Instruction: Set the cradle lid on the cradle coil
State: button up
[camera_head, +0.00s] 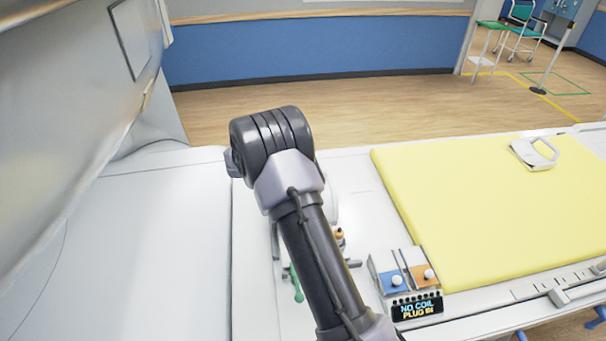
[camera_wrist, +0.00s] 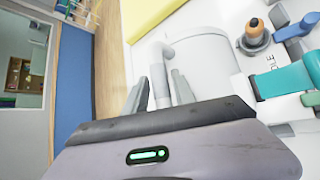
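A white flat piece with a loop handle (camera_head: 535,152), which looks like the cradle lid, lies on the yellow pad in the head view. In the wrist view my gripper (camera_wrist: 160,92) has its two dark fingers apart, one on each side of a pale grey upright bar (camera_wrist: 161,68). The bar adjoins a pale grey curved body (camera_wrist: 208,58), possibly the cradle coil, beside partly hidden lettering ending in "DLE". I cannot tell whether the fingers touch the bar. In the head view my arm hides the gripper and most of that body.
The yellow pad (camera_head: 480,215) covers the table's right part. An orange-topped knob (camera_wrist: 254,28) and a teal part (camera_wrist: 288,80) stand close beside the grey body. The scanner housing (camera_head: 50,150) rises at left.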

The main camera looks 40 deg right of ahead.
jog(key=shift+o, duration=0.9)
jog(key=p+v, duration=0.1)
jog(key=v, duration=1.6)
jog(key=shift+a+r, duration=0.15)
jog(key=shift+a, duration=0.05)
